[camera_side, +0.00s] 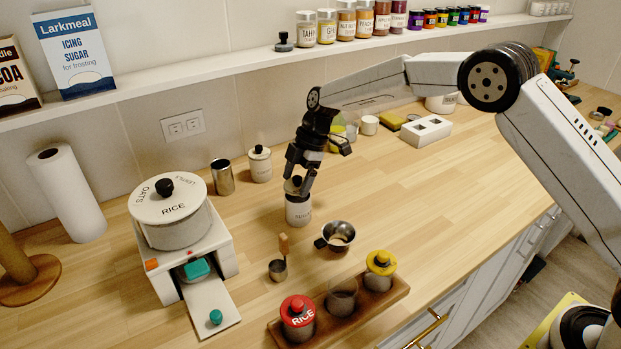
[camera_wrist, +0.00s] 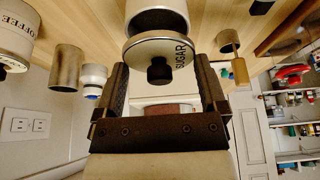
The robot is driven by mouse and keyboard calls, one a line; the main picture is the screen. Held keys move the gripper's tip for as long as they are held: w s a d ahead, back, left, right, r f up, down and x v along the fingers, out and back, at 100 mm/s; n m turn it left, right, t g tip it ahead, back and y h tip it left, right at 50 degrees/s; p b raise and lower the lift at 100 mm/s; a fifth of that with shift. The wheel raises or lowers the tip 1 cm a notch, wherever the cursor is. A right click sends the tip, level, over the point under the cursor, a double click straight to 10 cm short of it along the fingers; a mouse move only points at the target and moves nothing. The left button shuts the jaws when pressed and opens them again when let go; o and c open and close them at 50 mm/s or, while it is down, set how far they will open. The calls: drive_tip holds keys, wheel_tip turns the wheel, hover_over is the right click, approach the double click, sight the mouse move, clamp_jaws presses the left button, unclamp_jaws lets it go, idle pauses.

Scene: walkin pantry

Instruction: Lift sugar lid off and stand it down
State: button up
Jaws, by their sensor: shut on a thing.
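The sugar canister (camera_side: 298,212) is a cream jar standing upright on the wooden counter. Its lid (camera_wrist: 150,48) is a pale disc with the word SUGAR and a black knob (camera_wrist: 160,71). My gripper (camera_side: 299,180) points down over the canister. Its two fingers sit on either side of the lid, shut on its rim. In the wrist view, part of the canister's dark open mouth (camera_wrist: 155,19) shows beyond the lid, so the lid is off its seat by a small gap.
A small steel pan (camera_side: 338,236) and a scoop with a wooden handle (camera_side: 278,268) lie close in front. A lidded jar (camera_side: 259,164) and a metal tin (camera_side: 222,177) stand behind left. A wooden rack (camera_side: 394,291) holds jars in front. Counter is clear to the right.

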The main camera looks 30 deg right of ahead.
drive_tip(key=s+d+r, duration=0.3)
drive_tip(key=s+r, duration=0.7)
drive_tip(key=s, duration=0.3)
drive_tip(key=shift+s+r, duration=0.35)
drive_tip(key=shift+r, duration=0.25)
idle(0.5)
drive_tip(key=shift+r, duration=0.4)
drive_tip(key=shift+r, duration=0.85)
